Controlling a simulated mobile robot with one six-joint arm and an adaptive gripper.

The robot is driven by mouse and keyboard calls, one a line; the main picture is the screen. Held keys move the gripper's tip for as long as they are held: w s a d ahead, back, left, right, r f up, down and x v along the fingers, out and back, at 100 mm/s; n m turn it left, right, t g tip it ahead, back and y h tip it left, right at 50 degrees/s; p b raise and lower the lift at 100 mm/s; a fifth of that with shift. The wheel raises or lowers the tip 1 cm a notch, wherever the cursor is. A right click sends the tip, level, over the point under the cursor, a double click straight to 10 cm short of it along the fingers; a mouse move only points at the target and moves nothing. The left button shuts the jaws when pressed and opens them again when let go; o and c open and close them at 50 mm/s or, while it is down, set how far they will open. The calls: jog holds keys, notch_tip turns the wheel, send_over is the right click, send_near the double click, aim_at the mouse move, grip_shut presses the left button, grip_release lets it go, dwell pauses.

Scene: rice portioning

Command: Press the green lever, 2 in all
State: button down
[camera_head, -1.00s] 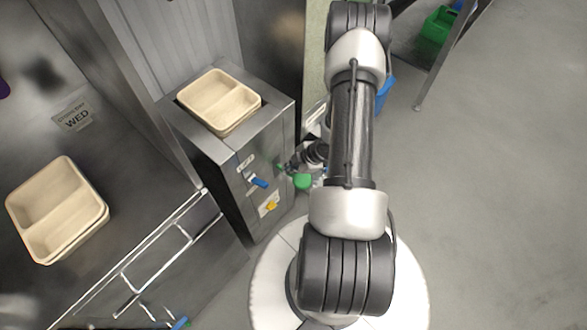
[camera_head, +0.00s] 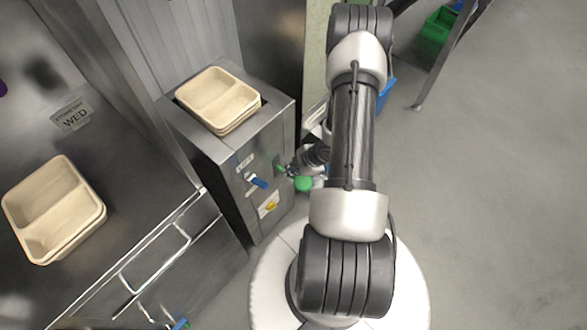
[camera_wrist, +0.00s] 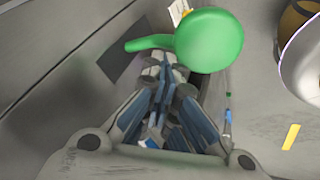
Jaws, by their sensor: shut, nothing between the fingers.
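The green lever has a round green knob (camera_head: 303,184) on the front of the steel dispenser (camera_head: 222,160), to the right of the blue lever. In the wrist view the knob (camera_wrist: 208,40) and its thin arm fill the upper middle, just beyond the fingertips. My gripper (camera_head: 289,170) is shut and empty, close to the lever at the dispenser's front. In the wrist view my gripper (camera_wrist: 163,66) has its fingers together and overlaps the lower edge of the lever. I cannot tell whether they touch.
A blue lever (camera_head: 259,182) and a yellow lever (camera_head: 270,206) share the dispenser front. Stacked beige two-part trays (camera_head: 240,112) sit on top of it. Another beige tray stack (camera_head: 88,232) stands on the steel counter at left, near a WED label (camera_head: 75,118).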

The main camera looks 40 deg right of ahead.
jog(key=shift+s+f+b, duration=0.25)
jog(key=shift+f+b, duration=0.2)
jog(key=shift+f, duration=0.2)
dwell(0.4)
dwell(0.5)
notch_tip(320, 180, up, 6)
jog(key=w+p, duration=0.1)
jog(key=p, duration=0.4)
jog(key=shift+w, duration=0.4)
jog(key=shift+f, duration=0.1)
jog(key=r+p, duration=0.1)
jog(key=w+r+p, duration=0.1)
jog(key=r+p, duration=0.2)
jog(key=shift+w+a+r, duration=0.1)
jog(key=shift+w+r, duration=0.2)
jog(key=shift+r, duration=0.05)
dwell(0.9)
